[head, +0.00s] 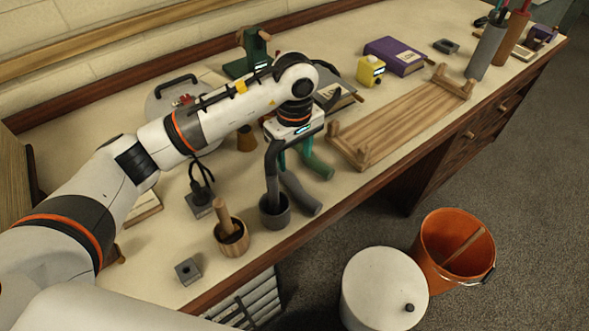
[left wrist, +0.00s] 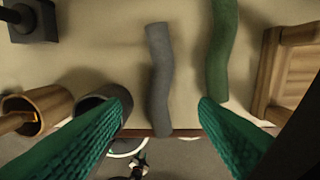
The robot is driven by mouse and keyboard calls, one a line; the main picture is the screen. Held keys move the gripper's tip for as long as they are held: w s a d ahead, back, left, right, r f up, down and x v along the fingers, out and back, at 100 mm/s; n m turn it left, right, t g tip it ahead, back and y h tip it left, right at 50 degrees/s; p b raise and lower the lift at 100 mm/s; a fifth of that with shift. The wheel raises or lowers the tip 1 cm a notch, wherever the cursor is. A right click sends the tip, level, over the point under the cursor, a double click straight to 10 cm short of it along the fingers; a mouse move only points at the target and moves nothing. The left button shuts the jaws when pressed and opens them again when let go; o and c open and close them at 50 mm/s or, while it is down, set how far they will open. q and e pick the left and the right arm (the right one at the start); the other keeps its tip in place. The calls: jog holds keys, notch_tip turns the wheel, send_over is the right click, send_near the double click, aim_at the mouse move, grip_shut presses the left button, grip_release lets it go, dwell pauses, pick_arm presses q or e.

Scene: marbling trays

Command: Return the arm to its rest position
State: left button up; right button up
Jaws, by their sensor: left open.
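My left arm reaches in from the left across the worktable in the head view. Its gripper (head: 291,161) points down over the front part of the table, with its green-padded fingers apart and nothing between them. In the left wrist view the two green ribbed fingers of the gripper (left wrist: 164,103) stand wide. A grey wavy piece (left wrist: 160,80) lies on the table below, seen between them; it also shows in the head view (head: 300,194). I cannot tell the exact height of the fingertips above the table. My right gripper is not in view.
A dark cup (head: 274,218) and a wooden cup with a stick (head: 231,246) stand near the fingers. A green wavy piece (head: 318,166) lies right of them, beside a slatted wooden rack (head: 400,120). An orange bucket (head: 430,262) and white bin (head: 375,290) stand on the floor.

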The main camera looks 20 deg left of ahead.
pick_arm(q)
jog(key=shift+r, duration=0.85)
